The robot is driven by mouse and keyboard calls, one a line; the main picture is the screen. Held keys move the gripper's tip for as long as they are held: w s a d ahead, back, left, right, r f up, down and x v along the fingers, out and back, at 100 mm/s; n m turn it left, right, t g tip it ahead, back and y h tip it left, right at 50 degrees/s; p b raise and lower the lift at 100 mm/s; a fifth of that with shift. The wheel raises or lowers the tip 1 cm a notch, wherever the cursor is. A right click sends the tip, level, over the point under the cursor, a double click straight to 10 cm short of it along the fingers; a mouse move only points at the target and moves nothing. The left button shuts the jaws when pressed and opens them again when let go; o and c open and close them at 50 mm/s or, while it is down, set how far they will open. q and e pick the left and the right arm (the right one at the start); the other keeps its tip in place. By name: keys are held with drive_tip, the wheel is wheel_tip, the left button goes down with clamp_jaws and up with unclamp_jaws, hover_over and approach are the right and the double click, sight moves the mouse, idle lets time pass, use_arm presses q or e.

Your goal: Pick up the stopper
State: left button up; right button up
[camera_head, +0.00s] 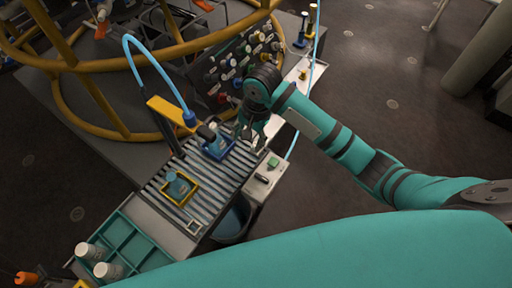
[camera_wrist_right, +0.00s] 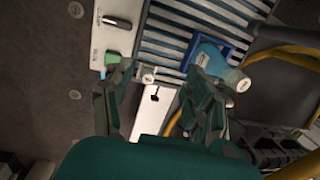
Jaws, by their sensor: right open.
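My right gripper (camera_head: 250,132) is over the right edge of the slatted roller conveyor (camera_head: 160,193). In the right wrist view its two fingers (camera_wrist_right: 156,82) stand apart with nothing held between them. A blue-grey flask (camera_head: 214,146) stands in a blue square frame on the conveyor, just left of the gripper. In the wrist view the flask (camera_wrist_right: 208,58) is beyond the right fingertip, with a pale end (camera_wrist_right: 243,85) towards the camera. I cannot tell surely whether that end is the stopper. A second flask (camera_head: 178,187) stands in a yellow frame. My left gripper is out of view.
A control box (camera_head: 262,177) with a green button sits along the conveyor's right side. A light blue hose with a nozzle (camera_head: 190,118) hangs over the conveyor. A knob panel (camera_head: 240,62) and yellow pipe rings (camera_head: 95,60) stand behind. A teal tray (camera_head: 140,236) holds white containers.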

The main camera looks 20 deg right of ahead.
drive_tip(key=w+d+r+m+h, duration=0.2)
drive_tip(key=w+d+r+m, duration=0.1)
drive_tip(key=r+m, duration=0.25)
drive_tip(key=shift+n+g, duration=0.35)
drive_tip(key=shift+g, duration=0.05)
drive_tip(key=f, duration=0.5)
drive_tip(key=f+b, duration=0.1)
drive_tip(key=f, duration=0.4)
drive_tip(key=f+b, duration=0.1)
drive_tip(key=f, duration=0.5)
drive_tip(key=shift+w+d+f, duration=0.1)
drive_tip(key=shift+w, duration=0.2)
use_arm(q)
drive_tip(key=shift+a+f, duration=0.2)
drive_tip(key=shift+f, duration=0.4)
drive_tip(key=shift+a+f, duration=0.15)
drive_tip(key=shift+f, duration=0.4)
use_arm(e)
drive_tip(key=c, duration=1)
